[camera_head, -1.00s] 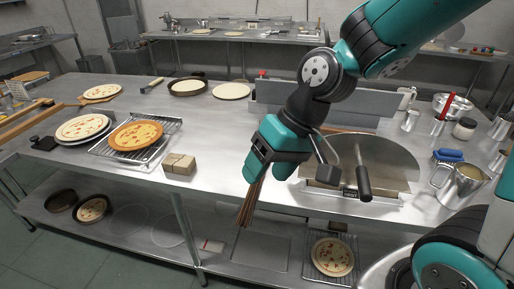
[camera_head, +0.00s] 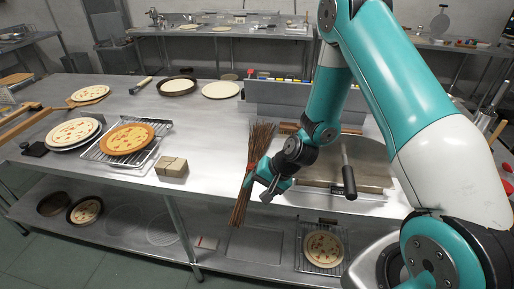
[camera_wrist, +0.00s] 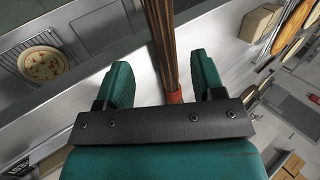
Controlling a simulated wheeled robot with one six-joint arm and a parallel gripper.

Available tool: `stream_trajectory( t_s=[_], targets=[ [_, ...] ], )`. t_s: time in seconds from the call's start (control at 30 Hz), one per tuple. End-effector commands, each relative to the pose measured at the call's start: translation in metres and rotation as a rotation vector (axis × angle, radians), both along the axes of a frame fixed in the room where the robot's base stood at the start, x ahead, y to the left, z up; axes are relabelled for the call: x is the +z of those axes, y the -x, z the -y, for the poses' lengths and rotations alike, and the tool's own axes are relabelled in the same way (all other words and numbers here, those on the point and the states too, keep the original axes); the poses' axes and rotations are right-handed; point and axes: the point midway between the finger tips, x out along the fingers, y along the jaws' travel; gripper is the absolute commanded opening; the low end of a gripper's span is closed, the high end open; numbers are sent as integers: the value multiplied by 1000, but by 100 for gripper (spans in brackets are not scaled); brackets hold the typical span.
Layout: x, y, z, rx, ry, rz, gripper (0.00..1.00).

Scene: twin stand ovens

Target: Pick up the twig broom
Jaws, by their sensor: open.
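The twig broom (camera_head: 260,142) is a bundle of thin brown twigs with a red-orange band. It stands tilted at the front edge of the steel table, its lower part reaching past that edge. My gripper (camera_head: 259,181) is at the broom's middle, near the band. In the wrist view the broom (camera_wrist: 160,40) runs between the two teal fingers of my gripper (camera_wrist: 160,80), with a gap visible on each side. The jaws are open. The broom's far end is out of the wrist view.
A cardboard box (camera_head: 171,167) lies left of the broom. A pizza on a wooden board (camera_head: 147,134) rests on a wire rack farther left. A pizza (camera_head: 323,247) sits on the lower shelf.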

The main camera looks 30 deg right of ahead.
Motion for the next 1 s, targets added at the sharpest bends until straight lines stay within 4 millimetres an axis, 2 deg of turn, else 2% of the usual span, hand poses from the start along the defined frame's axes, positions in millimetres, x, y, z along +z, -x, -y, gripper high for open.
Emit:
stream_trajectory(
  t_s=[0.1,0.37,0.67,0.97,1.0],
  targets=[
    [-13,-5,-8,1,0,-2,62],
    [-26,-10,-17,2,0,-2,62],
    [-58,-21,-36,2,0,-2,62],
    [-63,-23,-38,0,0,0,62],
    [-63,-23,-38,1,0,-1,53]
  ],
)
